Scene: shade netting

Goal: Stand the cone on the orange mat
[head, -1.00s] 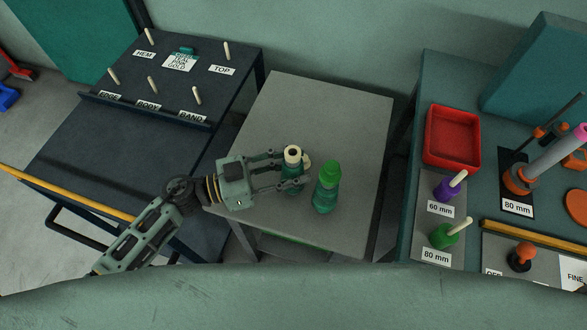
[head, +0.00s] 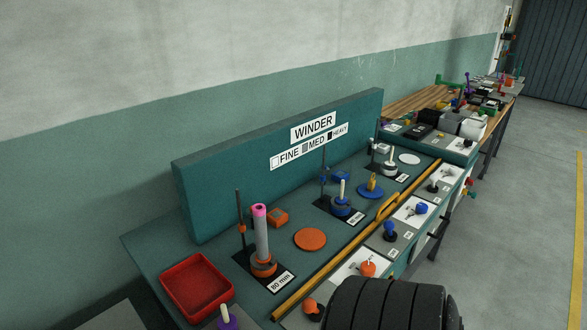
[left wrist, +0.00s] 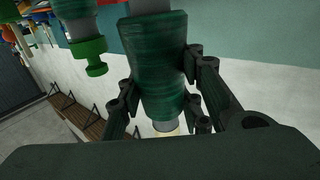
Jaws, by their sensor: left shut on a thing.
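In the left wrist view my left gripper (left wrist: 162,88) is shut on a dark green cone (left wrist: 160,50), with fingers on both sides of it. A pale tip shows at the cone's lower end in that picture; its other end runs out at the top edge. The orange mat (head: 310,239), a flat round disc, lies bare on the teal winder bench in the head view, right of the orange-based spindle. Neither gripper shows in the head view. My right gripper is in no current view.
On the winder bench (head: 150,248), a red tray (head: 197,286) is left of the pink-topped grey tube (head: 261,232). An orange block (head: 278,217) sits behind the mat. A yellow rail (head: 340,255) runs in front. Another green-capped cone (left wrist: 90,50) shows in the wrist view.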

